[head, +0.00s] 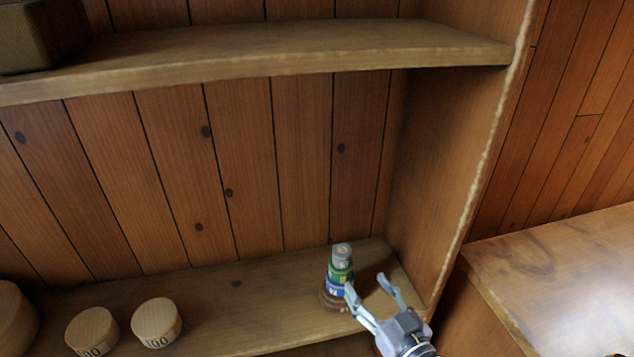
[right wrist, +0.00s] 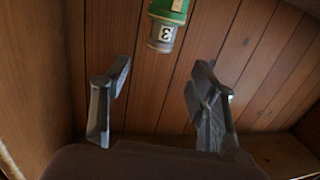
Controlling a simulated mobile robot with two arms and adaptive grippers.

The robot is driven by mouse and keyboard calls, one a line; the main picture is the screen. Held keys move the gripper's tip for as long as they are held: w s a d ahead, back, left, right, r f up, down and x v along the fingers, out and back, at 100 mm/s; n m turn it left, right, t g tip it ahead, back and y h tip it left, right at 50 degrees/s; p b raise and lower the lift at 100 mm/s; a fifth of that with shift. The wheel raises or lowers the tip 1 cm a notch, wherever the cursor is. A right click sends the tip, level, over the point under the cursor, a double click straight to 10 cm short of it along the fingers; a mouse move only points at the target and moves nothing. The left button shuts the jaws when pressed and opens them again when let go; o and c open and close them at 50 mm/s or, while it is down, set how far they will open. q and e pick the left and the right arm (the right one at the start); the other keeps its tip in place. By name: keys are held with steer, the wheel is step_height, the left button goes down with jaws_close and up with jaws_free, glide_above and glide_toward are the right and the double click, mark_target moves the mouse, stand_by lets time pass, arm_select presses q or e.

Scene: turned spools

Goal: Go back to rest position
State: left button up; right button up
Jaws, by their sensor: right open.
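A stack of turned spools (head: 341,268) stands upright on the lower shelf near its right end. It has a grey piece on top, green and blue pieces below and a brown base at the bottom. My right gripper (head: 365,281) is open and empty, just right of the stack and in front of it. In the right wrist view the open fingers (right wrist: 160,80) have nothing between them. The grey piece (right wrist: 162,35), marked 3, and the green piece (right wrist: 170,8) show at the top there, beyond the fingers. My left gripper is not in view.
Two round wooden pieces with printed numbers, one (head: 157,322) beside another (head: 91,331), sit on the lower shelf (head: 237,290) at left. A larger round piece (head: 14,318) is cut off at the left edge. The upper shelf (head: 260,52) hangs above. A side panel (head: 445,150) closes the right.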

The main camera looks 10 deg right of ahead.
steer(key=s+a+f+g+h, duration=0.1)
steer(key=s+a+f+g, duration=0.1)
steer(key=s+f+g, duration=0.65)
steer(key=s+d+f+g+h, duration=0.25)
steer(key=s+g, duration=0.25)
steer(key=s, duration=0.8)
step_height(320, 180, down, 28)
steer(key=s+f+g, duration=0.1)
steer(key=s, duration=0.1)
steer(key=s+d+f+g, duration=0.1)
steer(key=s+d+f, duration=0.2)
steer(key=s+f, duration=1.1)
steer(key=shift+s+d, duration=0.15)
steer(key=shift+s, duration=0.7)
steer(key=shift+g, duration=0.25)
